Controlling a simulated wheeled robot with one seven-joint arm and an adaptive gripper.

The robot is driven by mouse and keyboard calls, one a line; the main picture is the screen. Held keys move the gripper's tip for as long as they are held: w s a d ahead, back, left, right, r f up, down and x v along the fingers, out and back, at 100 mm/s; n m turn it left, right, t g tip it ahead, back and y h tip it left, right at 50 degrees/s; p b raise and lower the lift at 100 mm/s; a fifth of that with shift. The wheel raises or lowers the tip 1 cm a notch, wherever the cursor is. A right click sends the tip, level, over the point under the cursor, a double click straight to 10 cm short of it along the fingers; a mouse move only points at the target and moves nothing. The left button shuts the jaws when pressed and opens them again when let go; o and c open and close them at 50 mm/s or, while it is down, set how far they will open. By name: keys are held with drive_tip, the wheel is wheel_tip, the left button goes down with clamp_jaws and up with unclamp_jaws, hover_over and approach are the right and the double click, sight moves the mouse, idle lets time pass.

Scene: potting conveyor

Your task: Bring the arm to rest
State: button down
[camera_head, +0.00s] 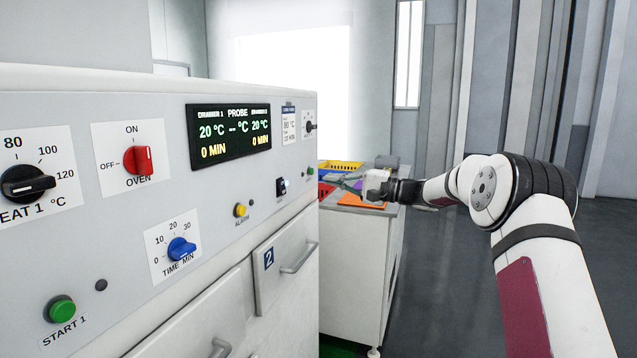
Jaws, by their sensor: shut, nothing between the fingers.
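My arm reaches in from the lower right of the head view and bends at a dark joint toward the left. My gripper (345,183) is at its end, pointing left toward the oven's right edge, in front of the bench in the picture. It is small in view; its fingers are shut and it holds nothing. I cannot tell how high it is above the bench top.
A large oven panel (215,205) fills the left, with a red knob (138,160), blue knob (181,248) and drawer handles (299,257). A bench (355,265) behind carries a yellow crate (342,166) and an orange sheet (362,200). Floor (450,290) is clear at right.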

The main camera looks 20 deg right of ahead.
drive_tip(key=shift+s+d+r, duration=0.15)
drive_tip(key=shift+s+d, duration=0.25)
drive_tip(key=shift+d, duration=0.1)
drive_tip(key=s+a+r+n+g+h, duration=0.25)
drive_tip(key=s+a+g, duration=0.25)
drive_tip(key=s+a, duration=0.65)
drive_tip(key=s+a+f+n+g+h, duration=0.1)
drive_tip(key=s+a+g+h, duration=0.15)
drive_tip(key=s, duration=0.45)
drive_tip(key=s+a+f+n+g+h, duration=0.1)
drive_tip(key=s+a+f, duration=0.15)
drive_tip(key=s, duration=0.55)
drive_tip(key=s+d+f+n+h, duration=0.1)
drive_tip(key=s+d+f+h, duration=0.2)
drive_tip(key=s, duration=0.8)
drive_tip(key=s+d+f+n+h, duration=0.1)
drive_tip(key=s+d+f+h, duration=0.25)
drive_tip(key=s, duration=0.75)
drive_tip(key=s+d+f+n+h, duration=0.1)
drive_tip(key=s+d+f+h, duration=0.2)
drive_tip(key=s, duration=0.8)
wheel_tip(320, 180, up, 14)
drive_tip(key=t+p, duration=0.2)
drive_tip(key=p, duration=1.1)
drive_tip(key=shift+w+a, duration=0.2)
drive_tip(key=shift+w, duration=0.1)
